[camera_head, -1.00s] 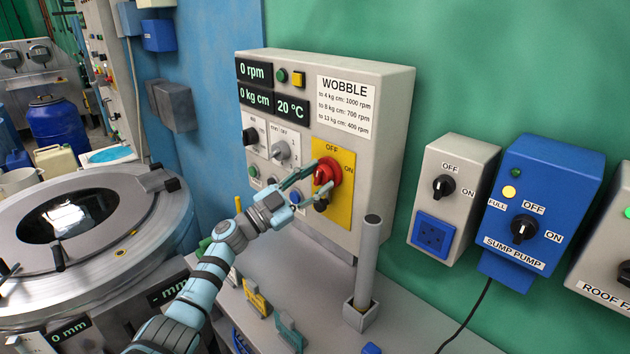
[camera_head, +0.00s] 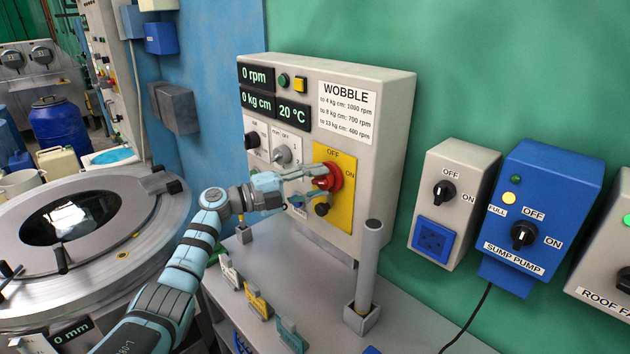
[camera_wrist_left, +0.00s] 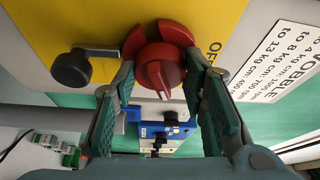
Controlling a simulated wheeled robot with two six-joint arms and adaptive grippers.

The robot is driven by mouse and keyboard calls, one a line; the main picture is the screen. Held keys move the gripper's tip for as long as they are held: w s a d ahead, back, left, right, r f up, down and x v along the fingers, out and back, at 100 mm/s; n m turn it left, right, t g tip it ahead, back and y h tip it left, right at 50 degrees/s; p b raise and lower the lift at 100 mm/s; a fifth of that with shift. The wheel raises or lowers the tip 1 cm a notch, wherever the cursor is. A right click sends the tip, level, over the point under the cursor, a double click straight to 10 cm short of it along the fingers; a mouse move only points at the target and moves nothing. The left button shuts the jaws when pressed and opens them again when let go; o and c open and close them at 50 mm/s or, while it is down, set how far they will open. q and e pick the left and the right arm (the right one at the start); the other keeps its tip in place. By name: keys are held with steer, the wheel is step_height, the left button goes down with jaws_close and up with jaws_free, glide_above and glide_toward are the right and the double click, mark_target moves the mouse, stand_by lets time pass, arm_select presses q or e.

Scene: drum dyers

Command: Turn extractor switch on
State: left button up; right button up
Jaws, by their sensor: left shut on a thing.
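A red rotary switch (camera_head: 333,176) sits on a yellow plate (camera_head: 345,213) marked OFF above and ON to the right, on the grey control box (camera_head: 393,120). I read no extractor label on it. My left gripper (camera_head: 319,177) reaches it from the left, its fingers shut on the red switch and partly covering it. The left wrist view shows the red switch (camera_wrist_left: 160,72) between the two fingertips (camera_wrist_left: 160,82), one on each side. Whether the switch points to OFF or ON is hard to tell. My right gripper is not in view.
A black knob (camera_wrist_left: 85,68) sits close beside the red switch. A grey post (camera_head: 368,270) stands in front of the box. Right on the green wall are a grey switch box (camera_head: 462,165) and a blue sump pump box (camera_head: 560,180). A round metal machine (camera_head: 130,200) stands left.

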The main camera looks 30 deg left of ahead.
arm_select(q)
steer(key=shift+m+g+y+p, duration=0.5)
steer(key=shift+m+y+p, duration=0.25)
steer(key=shift+m, duration=1.15)
steer(key=o, duration=1.2)
steer(key=shift+c, duration=0.2)
steer(key=shift+r, duration=0.1)
steer(key=shift+s, duration=0.1)
steer(key=v, duration=1.2)
